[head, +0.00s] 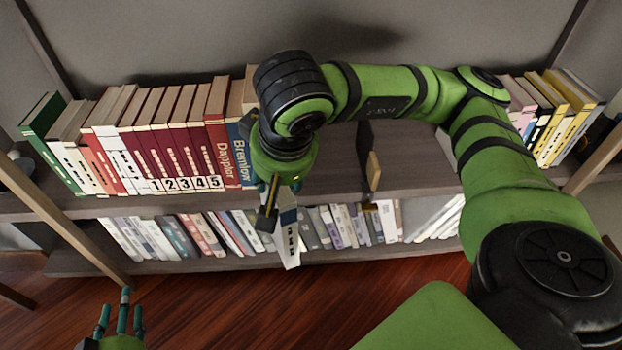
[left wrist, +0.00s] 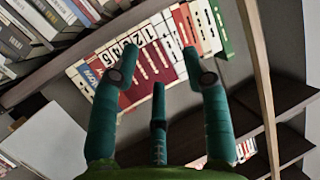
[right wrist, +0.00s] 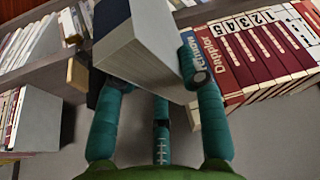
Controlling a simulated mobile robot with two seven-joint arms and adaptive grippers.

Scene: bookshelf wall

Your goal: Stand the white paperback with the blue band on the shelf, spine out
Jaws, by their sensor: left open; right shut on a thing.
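The white paperback (head: 289,250) with the blue band is held in my right gripper (head: 277,195), in front of the upper shelf's front edge. Its narrow lettered side faces the head camera and it looks slightly tilted. In the right wrist view its pale page block (right wrist: 160,50) sits between the two fingers. My left gripper (head: 121,312) is open and empty, low at the left, away from the shelf.
A row of books, including the numbered red volumes (head: 180,150) and the red Dapplor book (head: 221,150), fills the upper shelf's left. More books (head: 560,115) stand at its right end. The lower shelf holds many books (head: 160,240). My right arm hides part of the upper shelf.

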